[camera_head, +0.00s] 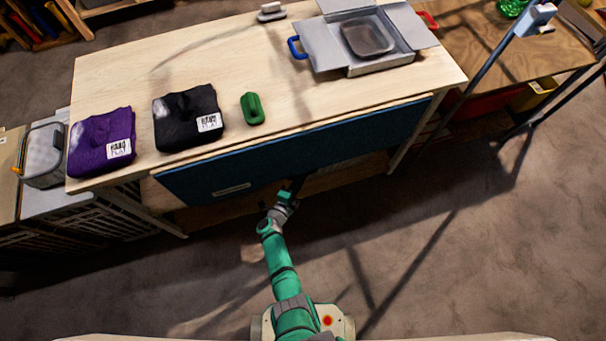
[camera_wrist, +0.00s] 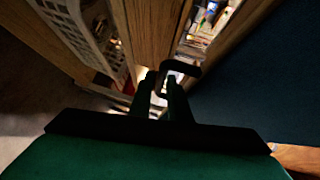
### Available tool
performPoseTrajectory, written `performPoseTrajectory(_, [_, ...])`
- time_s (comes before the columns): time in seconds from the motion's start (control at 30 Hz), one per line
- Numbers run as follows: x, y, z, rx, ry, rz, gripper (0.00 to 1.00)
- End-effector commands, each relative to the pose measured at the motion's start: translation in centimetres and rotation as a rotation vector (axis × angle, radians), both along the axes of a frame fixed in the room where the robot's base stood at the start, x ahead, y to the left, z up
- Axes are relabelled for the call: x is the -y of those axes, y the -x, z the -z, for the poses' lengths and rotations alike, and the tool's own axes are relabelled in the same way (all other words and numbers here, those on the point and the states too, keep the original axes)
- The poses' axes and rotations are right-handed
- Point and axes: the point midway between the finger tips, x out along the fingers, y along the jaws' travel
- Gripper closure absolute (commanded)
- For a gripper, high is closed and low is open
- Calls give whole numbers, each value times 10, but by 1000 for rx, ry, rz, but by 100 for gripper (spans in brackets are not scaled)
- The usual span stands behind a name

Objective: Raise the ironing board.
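The ironing board (camera_head: 300,150) is a long dark blue panel hanging tilted down along the front of the pale wooden table (camera_head: 290,90). In the wrist view the board (camera_wrist: 260,85) fills the right side. My gripper (camera_head: 284,196) is at the board's lower edge, near its middle. In the wrist view my gripper's two fingers (camera_wrist: 160,95) point ahead, with a bent black bar (camera_wrist: 186,67) at their tips. The fingers stand a little apart, but I cannot tell whether they grip the bar. The board's underside is hidden in the head view.
On the table are a purple folded shirt (camera_head: 100,143), a black folded shirt (camera_head: 187,118), a green brush-like item (camera_head: 252,108) and an open grey box (camera_head: 340,65). A grey basket (camera_head: 43,156) stands at left. The floor (camera_head: 430,260) in front is clear.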

Motion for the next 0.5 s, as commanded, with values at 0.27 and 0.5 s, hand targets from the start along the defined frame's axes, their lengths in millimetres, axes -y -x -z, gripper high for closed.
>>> performPoseTrajectory(0.27, [6, -11, 2, -1, -1, -1, 83])
performPoseTrajectory(0.5, [6, -11, 2, -1, -1, -1, 95])
